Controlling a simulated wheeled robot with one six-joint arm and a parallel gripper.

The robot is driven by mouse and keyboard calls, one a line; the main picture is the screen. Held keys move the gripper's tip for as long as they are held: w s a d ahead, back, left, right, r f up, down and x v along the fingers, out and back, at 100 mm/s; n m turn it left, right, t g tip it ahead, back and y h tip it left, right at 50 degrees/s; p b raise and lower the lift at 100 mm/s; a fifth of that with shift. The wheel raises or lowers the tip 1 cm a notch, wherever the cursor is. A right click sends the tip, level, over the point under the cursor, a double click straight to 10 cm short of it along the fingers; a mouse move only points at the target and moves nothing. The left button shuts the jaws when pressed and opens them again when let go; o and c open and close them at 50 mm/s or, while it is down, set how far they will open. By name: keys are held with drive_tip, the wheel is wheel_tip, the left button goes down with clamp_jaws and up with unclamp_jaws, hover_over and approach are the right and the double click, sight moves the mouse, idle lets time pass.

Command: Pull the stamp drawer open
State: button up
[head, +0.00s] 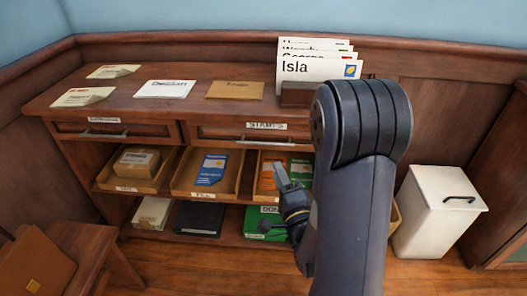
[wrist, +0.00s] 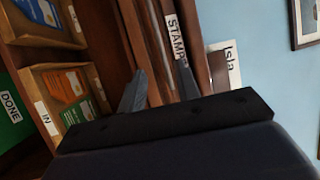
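The stamp drawer (head: 222,132) is a dark wood drawer in the upper row of the desk. Its front looks flush and closed. A white STAMPS label (head: 266,126) sits along its top edge, and a metal bar handle (head: 256,141) is below the label. My arm hides the drawer's right part. My gripper (head: 283,180) appears lower than the handle, in front of the trays. In the tilted wrist view, my gripper (wrist: 160,88) has its two fingers apart with nothing seen between them. The STAMPS label (wrist: 177,38) is beyond the fingertips; contact with the handle cannot be seen.
Another drawer (head: 100,132) with a handle is at left. Open trays (head: 178,190) holding packets sit below. Cards and envelopes lie on the desktop (head: 215,110). A white bin (head: 437,215) stands right, and a wooden stool (head: 88,240) stands front left.

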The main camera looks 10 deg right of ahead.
sight(267, 148)
drive_tip(key=x, duration=0.9)
drive_tip(key=shift+w+r+p, duration=0.15)
drive_tip(key=shift+w+p, duration=0.15)
drive_tip(key=shift+w, duration=0.05)
drive_tip(key=shift+c, duration=0.4)
clamp_jaws()
